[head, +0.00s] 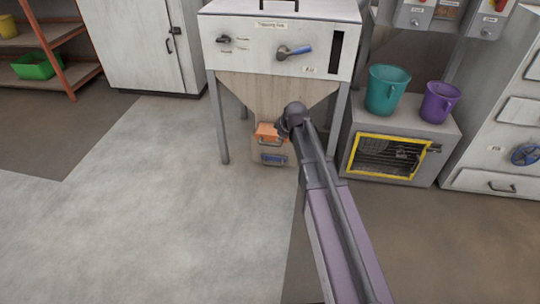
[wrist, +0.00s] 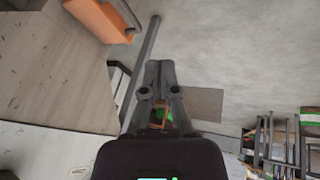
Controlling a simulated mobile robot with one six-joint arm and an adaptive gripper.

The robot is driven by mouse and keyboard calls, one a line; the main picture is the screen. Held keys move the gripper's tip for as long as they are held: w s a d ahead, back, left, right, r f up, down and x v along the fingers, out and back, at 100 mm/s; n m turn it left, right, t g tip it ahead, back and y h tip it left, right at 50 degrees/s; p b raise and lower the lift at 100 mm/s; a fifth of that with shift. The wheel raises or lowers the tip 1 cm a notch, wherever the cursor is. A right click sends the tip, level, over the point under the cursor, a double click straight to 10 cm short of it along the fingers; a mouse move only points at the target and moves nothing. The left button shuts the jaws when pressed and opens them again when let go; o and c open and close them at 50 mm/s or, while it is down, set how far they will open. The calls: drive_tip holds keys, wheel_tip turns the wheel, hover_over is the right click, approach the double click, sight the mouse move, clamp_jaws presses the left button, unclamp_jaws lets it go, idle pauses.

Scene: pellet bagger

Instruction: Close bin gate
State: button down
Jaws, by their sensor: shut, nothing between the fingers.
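The bin (head: 285,45) is a white cabinet on grey legs with a tapered hopper (head: 262,92) below. A blue-handled lever (head: 297,51) is on its front. In the wrist view an orange part (wrist: 98,18) shows at the upper left, apart from my fingers. My gripper (wrist: 159,66) is shut and empty. In the head view my arm end is in front of the hopper, hiding its lower right side.
An oven-like box (head: 398,158) with a yellow-framed window stands to the right, with a teal bucket (head: 388,90) and a purple bucket (head: 440,101) on top. A grey leg (wrist: 140,65) of the bin is close by in the wrist view. Floor to the left is clear.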

drive_tip(key=w+a+f+n+t+b, duration=0.1)
drive_tip(key=w+f+n+b, duration=0.1)
drive_tip(key=w+f+b, duration=0.3)
drive_tip(key=shift+a+f+y+b, duration=0.3)
drive_tip(key=shift+f+b, duration=0.85)
drive_tip(key=shift+f, duration=0.25)
drive_tip(key=shift+f, duration=0.1)
drive_tip(key=w+a+f+b, duration=0.1)
drive_tip(key=w+f+b, duration=0.7)
drive_tip(key=w+b, duration=0.1)
drive_tip(key=shift+f, duration=0.4)
